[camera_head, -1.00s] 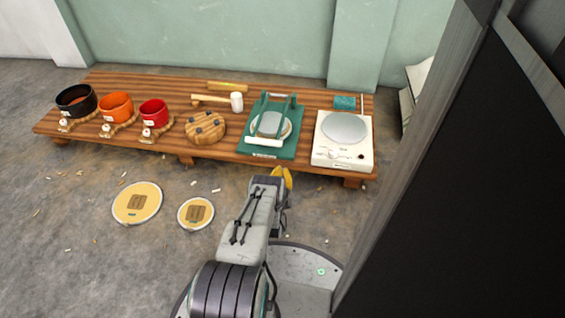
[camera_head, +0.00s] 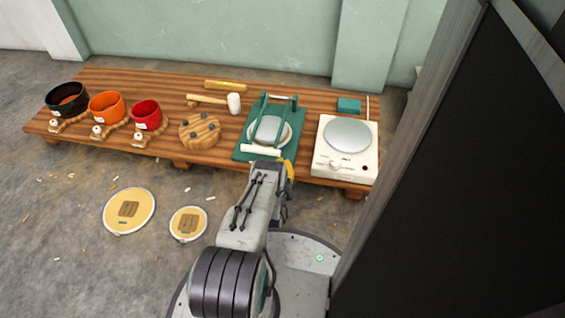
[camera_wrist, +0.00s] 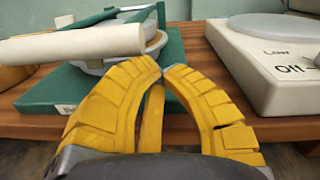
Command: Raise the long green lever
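The long green lever, with a white cylindrical grip (camera_head: 261,151) across its front end, lies low over the green press (camera_head: 240,150). Its grip also shows large at the left of the wrist view (camera_wrist: 80,43). A pale round plate (camera_head: 268,130) sits under the lever. My gripper (camera_head: 287,168) is at the bench's front edge, just right of and in front of the grip. In the wrist view its yellow fingers (camera_wrist: 163,71) have their tips nearly together, with nothing between them. They look apart from the grip, which is to their left.
A white hotplate-like unit (camera_head: 347,162) stands close on the right. A wooden disc (camera_head: 200,131) with dark knobs and a mallet (camera_head: 233,103) are to the left. Red (camera_head: 146,114), orange (camera_head: 105,106) and black (camera_head: 67,99) pots line the bench's left. A dark panel (camera_head: 460,190) fills the right side.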

